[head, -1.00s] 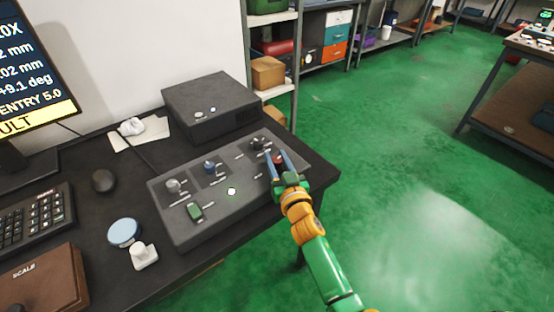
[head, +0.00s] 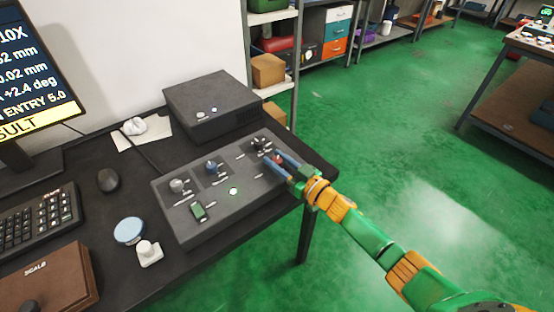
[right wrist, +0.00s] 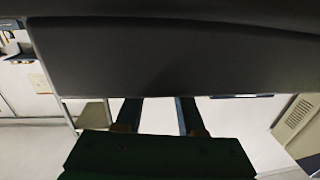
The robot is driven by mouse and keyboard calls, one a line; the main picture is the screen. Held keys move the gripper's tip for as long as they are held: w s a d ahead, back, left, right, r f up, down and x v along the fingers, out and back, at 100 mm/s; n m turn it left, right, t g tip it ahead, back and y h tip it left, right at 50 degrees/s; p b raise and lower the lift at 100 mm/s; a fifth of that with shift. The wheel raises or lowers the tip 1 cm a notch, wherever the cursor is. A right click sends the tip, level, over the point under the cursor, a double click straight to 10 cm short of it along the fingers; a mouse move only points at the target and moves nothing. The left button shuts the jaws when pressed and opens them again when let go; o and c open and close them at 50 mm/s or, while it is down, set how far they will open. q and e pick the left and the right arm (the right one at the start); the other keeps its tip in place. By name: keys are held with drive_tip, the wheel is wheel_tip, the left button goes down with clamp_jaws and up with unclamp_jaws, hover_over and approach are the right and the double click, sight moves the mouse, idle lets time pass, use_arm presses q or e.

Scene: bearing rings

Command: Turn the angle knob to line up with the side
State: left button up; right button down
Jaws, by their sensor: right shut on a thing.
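The grey control panel (head: 228,210) lies on the dark desk and carries a silver knob (head: 177,185), a blue knob (head: 211,166) and a dark knob (head: 259,143). At its right end is a small red knob (head: 279,159), which I take to be the angle knob; my fingers partly hide it. My right gripper (head: 275,157) is shut around it, its arm reaching in from the lower right. The screen (head: 35,75) reads +2.4 deg. In the right wrist view the two fingers (right wrist: 159,103) point at a dark surface; the knob is hidden there. My left gripper is out of view.
A dark box (head: 212,105) stands behind the panel. A mouse (head: 108,180), a keyboard (head: 40,213), a pale blue disc (head: 129,230), a small white knobbed piece (head: 149,252) and a brown scale box (head: 45,280) lie to the left. Open green floor is at the right.

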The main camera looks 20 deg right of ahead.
sight(282, 163)
drive_tip(key=shift+n+g+y+b, duration=0.75)
drive_tip(key=shift+n+y, duration=0.15)
drive_tip(key=shift+y, duration=0.4)
drive_tip(key=c, duration=0.5)
unclamp_jaws()
drive_tip(key=p+v, duration=0.1)
drive_tip(key=v, duration=0.6)
drive_tip(key=shift+d, duration=0.1)
